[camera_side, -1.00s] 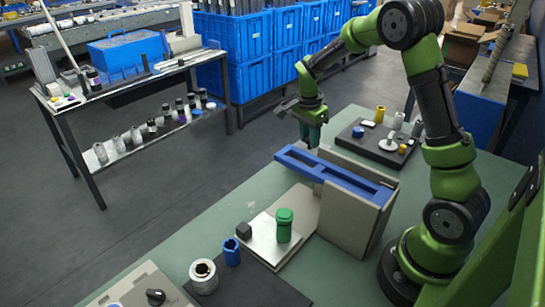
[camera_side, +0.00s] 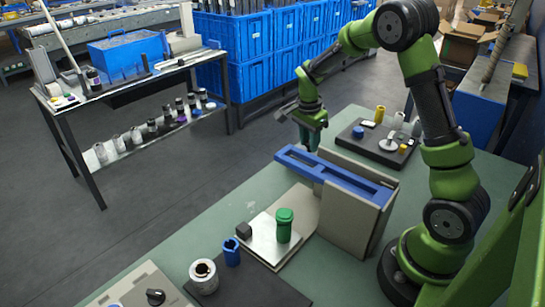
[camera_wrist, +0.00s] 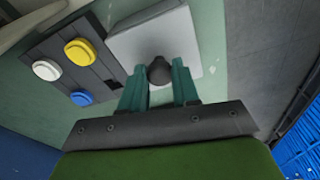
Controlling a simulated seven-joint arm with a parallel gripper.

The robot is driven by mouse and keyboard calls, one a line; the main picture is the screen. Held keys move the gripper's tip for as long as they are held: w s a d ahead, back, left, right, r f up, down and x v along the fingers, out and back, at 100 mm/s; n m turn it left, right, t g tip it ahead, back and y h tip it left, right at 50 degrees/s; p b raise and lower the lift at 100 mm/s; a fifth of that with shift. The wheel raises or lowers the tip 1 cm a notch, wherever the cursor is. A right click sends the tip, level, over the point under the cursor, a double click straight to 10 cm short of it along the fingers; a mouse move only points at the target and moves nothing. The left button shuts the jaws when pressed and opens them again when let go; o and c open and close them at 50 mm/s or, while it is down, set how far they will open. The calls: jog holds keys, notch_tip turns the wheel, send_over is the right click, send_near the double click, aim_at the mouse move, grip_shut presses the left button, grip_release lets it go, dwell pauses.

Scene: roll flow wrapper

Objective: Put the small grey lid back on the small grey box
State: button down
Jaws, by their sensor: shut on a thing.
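My gripper (camera_side: 310,143) is at the far side of the work table in the side view, behind the blue-topped machine (camera_side: 335,172). In the wrist view its two green fingers (camera_wrist: 159,88) are shut on a dark round knob (camera_wrist: 159,72). Under the knob is a flat light-grey square, seemingly the small grey lid (camera_wrist: 188,45). The small grey box cannot be made out apart from this square in the wrist view. The machine hides that spot in the side view. I cannot tell whether the lid touches the box.
A dark board with several knobs, one yellow (camera_wrist: 78,52), one white (camera_wrist: 46,70) and one blue (camera_wrist: 81,98), lies left of the lid in the wrist view. A green-capped cylinder (camera_side: 284,228) stands on a plate nearer the camera.

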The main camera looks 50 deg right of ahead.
jog(key=shift+f, duration=0.1)
dwell(0.3)
jog(key=shift+c, duration=1.3)
grip_release()
jog(key=shift+r, duration=4.05)
